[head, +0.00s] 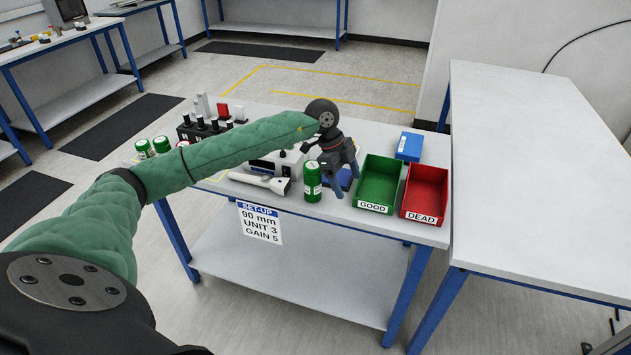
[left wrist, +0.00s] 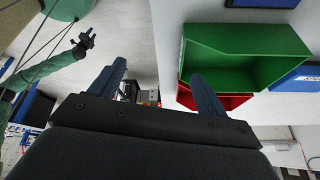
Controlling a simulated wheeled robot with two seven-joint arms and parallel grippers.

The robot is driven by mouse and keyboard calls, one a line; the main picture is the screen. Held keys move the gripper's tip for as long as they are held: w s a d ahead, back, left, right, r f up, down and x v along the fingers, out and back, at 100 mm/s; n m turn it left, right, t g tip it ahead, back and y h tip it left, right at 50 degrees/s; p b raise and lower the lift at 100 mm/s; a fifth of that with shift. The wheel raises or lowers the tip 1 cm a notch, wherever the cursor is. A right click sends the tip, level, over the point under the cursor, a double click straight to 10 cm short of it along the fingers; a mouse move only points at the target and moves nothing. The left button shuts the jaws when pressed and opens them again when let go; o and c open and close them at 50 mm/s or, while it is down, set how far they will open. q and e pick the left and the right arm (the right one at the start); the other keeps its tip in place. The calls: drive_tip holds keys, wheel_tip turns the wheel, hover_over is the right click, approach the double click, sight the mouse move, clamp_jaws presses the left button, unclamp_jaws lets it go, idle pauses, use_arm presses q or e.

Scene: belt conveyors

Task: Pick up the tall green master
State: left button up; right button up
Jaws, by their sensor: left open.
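The tall green master, a green cylinder with white bands (head: 312,182), stands upright near the front edge of the set-up table, left of the green bin. My left gripper (head: 345,181) is open and empty, with its blue fingers pointing down just right of the cylinder, apart from it. In the left wrist view its fingers (left wrist: 157,88) are spread with nothing between them. A green shape at that view's top left is cut off; I cannot tell what it is. My right gripper (left wrist: 82,44) shows small there; its jaws are unclear.
The green GOOD bin (head: 379,181) and red DEAD bin (head: 425,190) stand right of my left gripper. A blue box (head: 409,147) is behind them. A white handheld tool (head: 260,182) lies left of the cylinder. Shorter green cylinders (head: 162,145) stand at the table's left end.

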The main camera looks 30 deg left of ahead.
sight(313, 165)
use_arm(q)
drive_tip(key=a+r+n+y, duration=0.1)
drive_tip(key=a, duration=0.3)
drive_tip(key=a+r+n+y, duration=0.1)
drive_tip(key=a+r+y, duration=0.1)
drive_tip(key=a, duration=0.1)
drive_tip(key=a+r+n+y, duration=0.1)
drive_tip(key=a, duration=0.3)
drive_tip(key=shift+w+a+r+g+y, duration=0.2)
drive_tip(key=shift+a+r+g+y, duration=0.1)
drive_tip(key=shift+a+y, duration=0.1)
drive_tip(key=shift+f, duration=0.3)
drive_tip(key=shift+f+p, duration=0.35)
drive_tip(key=shift+p, duration=0.05)
drive_tip(key=shift+f, duration=0.35)
drive_tip(key=shift+w+d+f+p, duration=0.1)
drive_tip(key=shift+f+p, duration=0.3)
drive_tip(key=f+p, duration=0.1)
drive_tip(key=f, duration=0.1)
drive_tip(key=f+p, duration=0.1)
drive_tip(key=f, duration=0.1)
drive_tip(key=shift+w+p, duration=0.2)
drive_tip(key=shift+p, duration=0.2)
drive_tip(key=shift+f, duration=0.5)
use_arm(e)
drive_tip(key=s+d+f, duration=0.3)
drive_tip(key=f, duration=0.5)
drive_tip(key=shift+s+d+t, duration=0.2)
drive_tip(key=shift+d+t, duration=0.05)
drive_tip(key=shift+t, duration=0.15)
